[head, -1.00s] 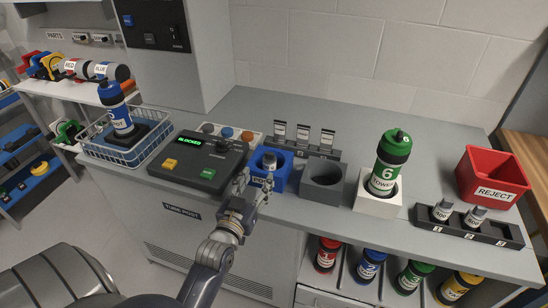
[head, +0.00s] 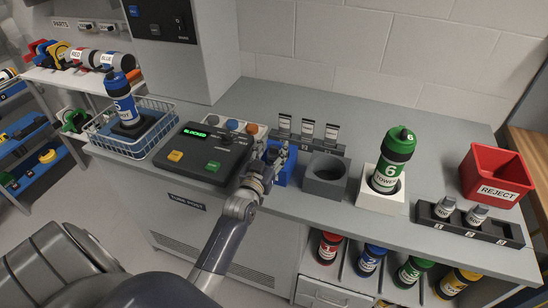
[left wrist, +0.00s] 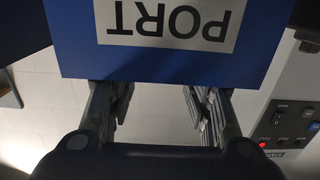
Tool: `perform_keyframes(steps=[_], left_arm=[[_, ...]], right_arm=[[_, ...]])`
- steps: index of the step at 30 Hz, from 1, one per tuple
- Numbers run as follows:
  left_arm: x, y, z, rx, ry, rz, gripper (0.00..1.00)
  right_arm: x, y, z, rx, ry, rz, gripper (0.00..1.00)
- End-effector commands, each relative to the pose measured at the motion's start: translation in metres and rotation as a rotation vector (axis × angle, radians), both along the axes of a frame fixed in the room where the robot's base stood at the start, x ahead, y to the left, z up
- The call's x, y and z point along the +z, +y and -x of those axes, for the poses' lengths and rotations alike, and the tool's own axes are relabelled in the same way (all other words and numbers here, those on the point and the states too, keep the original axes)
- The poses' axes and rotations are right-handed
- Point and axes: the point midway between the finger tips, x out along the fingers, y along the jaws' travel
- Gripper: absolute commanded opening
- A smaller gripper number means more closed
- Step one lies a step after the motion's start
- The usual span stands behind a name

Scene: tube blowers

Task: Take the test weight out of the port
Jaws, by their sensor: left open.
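The blue port block (head: 284,176) stands on the counter beside the control console. My left gripper (head: 277,153) is at its top, with the fingers over the opening. The test weight, a small grey and black cylinder in the earlier head frame, is now hidden behind the gripper. In the left wrist view the port's blue face with an upside-down PORT label (left wrist: 168,22) fills the top, and the two open fingers (left wrist: 158,105) stand apart below it. No weight shows between them there. My right gripper is not in view.
The console (head: 205,153) reads BLOCKED, just left of the port. A grey holder (head: 325,182) is close on its right, then a white stand (head: 381,200) with a green bottle (head: 394,160). A weight rack (head: 470,229) and red reject bin (head: 495,177) are further right.

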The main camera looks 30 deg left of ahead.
Motion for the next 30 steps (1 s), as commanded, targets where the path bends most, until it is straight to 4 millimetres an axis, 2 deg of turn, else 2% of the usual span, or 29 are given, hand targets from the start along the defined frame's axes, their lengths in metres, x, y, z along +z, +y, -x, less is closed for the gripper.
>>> perform_keyframes(steps=[4,11,12,18,30], left_arm=[[0.001,0.003,-0.011,0.000,-0.001,-0.001,0.47],[0.000,0.003,-0.012,0.000,-0.001,-0.001,0.47],[0.000,0.003,-0.012,0.000,-0.001,-0.001,0.42],[0.000,0.003,-0.012,0.000,-0.001,-0.001,0.00],[0.000,0.003,-0.011,0.000,-0.001,0.000,0.00]], right_arm=[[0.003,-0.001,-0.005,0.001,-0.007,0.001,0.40],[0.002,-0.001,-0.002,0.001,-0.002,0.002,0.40],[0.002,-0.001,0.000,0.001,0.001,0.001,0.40],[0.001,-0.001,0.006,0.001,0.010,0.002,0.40],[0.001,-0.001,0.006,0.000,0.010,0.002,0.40]])
